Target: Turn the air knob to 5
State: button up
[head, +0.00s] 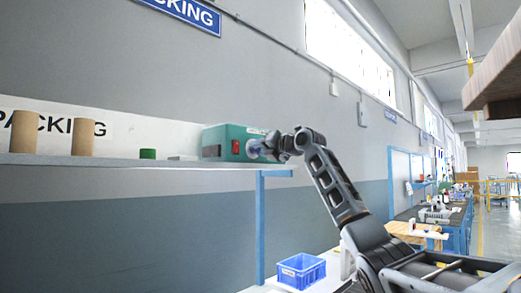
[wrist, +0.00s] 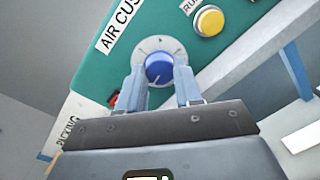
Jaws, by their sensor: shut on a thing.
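The air knob (wrist: 159,69) is a blue knob with a pale pointer line, set on a light round dial with small marks, on the green front panel of the blower box (head: 221,142). In the wrist view the pointer line points down and slightly left; the dial numbers are too small to read. My gripper (wrist: 161,88) is at the knob, one finger on each side of its lower part, shut on it. In the head view my gripper (head: 274,147) covers much of the knob at the box's right end.
The box stands on a wall shelf (head: 130,160) with brown cylinders (head: 83,137) and a green roll (head: 148,153) to its left. A yellow button (wrist: 209,21) is right of the knob in the wrist view. A blue bin (head: 301,271) sits below.

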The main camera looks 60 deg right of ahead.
jog(key=shift+c, duration=0.8)
